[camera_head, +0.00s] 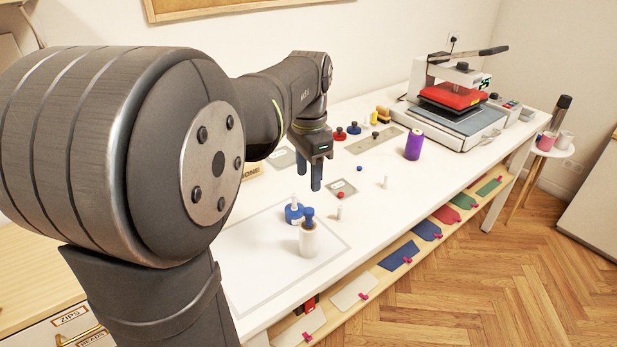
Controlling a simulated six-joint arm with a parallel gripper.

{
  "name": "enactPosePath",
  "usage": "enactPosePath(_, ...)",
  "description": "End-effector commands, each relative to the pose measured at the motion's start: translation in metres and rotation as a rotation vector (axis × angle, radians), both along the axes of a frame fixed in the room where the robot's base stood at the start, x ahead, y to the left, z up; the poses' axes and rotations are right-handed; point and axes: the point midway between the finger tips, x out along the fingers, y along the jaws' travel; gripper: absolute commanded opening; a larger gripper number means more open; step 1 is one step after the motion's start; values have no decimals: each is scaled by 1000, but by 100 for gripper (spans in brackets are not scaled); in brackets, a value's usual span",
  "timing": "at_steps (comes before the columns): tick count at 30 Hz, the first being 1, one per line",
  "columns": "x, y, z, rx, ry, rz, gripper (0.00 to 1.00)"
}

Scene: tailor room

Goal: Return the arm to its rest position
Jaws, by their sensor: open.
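My arm reaches from the left foreground over the white table (440,175). A small grey plate (340,185) and a red ball (341,195) lie just right of the fingertips. Whether the fingertips touch the table I cannot tell. My large arm joint hides the left part of the table.
A white spool with a blue top (309,238) and a blue round item (293,212) stand in front of my gripper. A purple spool (414,144) and a heat press (455,105) stand farther right. Small pegs stand nearby. The table's right front is mostly clear.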

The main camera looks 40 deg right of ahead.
Motion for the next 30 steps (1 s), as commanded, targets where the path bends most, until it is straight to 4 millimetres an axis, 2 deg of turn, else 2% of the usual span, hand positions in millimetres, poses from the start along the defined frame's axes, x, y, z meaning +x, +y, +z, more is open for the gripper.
enactPosePath(7, 0, 0, -2, 0, 0, 0, 46)
enactPosePath(11, 0, 0, -11, 1, 0, 0, 46)
enactPosePath(14, 0, 0, -26, 2, 1, 0, 46)
enactPosePath(28, 0, 1, -119, 4, 1, 0, 46)
enactPosePath(29, 0, 1, -124, 3, 1, 0, 46)
enactPosePath(30, 0, 0, -120, -3, -5, 0, 46)
